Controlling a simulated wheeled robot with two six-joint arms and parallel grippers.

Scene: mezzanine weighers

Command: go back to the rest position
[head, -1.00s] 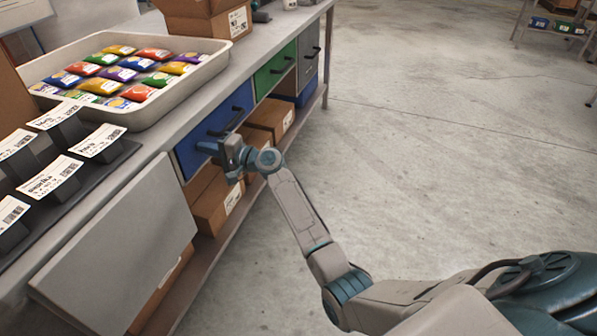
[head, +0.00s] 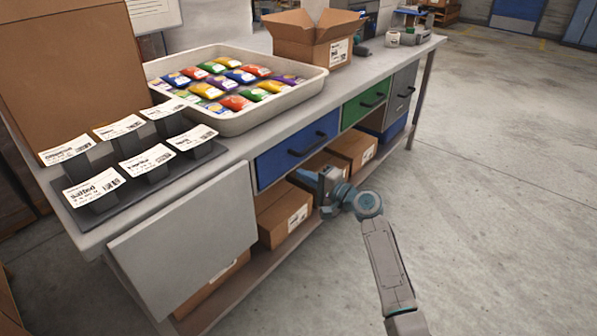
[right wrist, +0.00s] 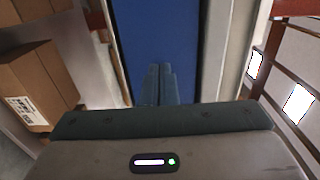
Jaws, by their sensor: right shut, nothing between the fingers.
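My right gripper (head: 326,182) is shut and empty in the head view. It hangs in front of the workbench, just below and to the right of the black handle on the blue drawer (head: 272,170). It looks apart from the handle, though the exact gap cannot be told. In the right wrist view the two fingers (right wrist: 159,84) lie together and point toward a blue face (right wrist: 155,35). My left gripper is not in view.
The workbench (head: 226,196) carries a tray (head: 236,122) of colourful packets, a label stand (head: 150,185) and an open carton (head: 306,45). A green drawer (head: 362,105) is beside the blue one. Cartons (head: 285,218) fill the lower shelf. Open floor (head: 500,210) lies right.

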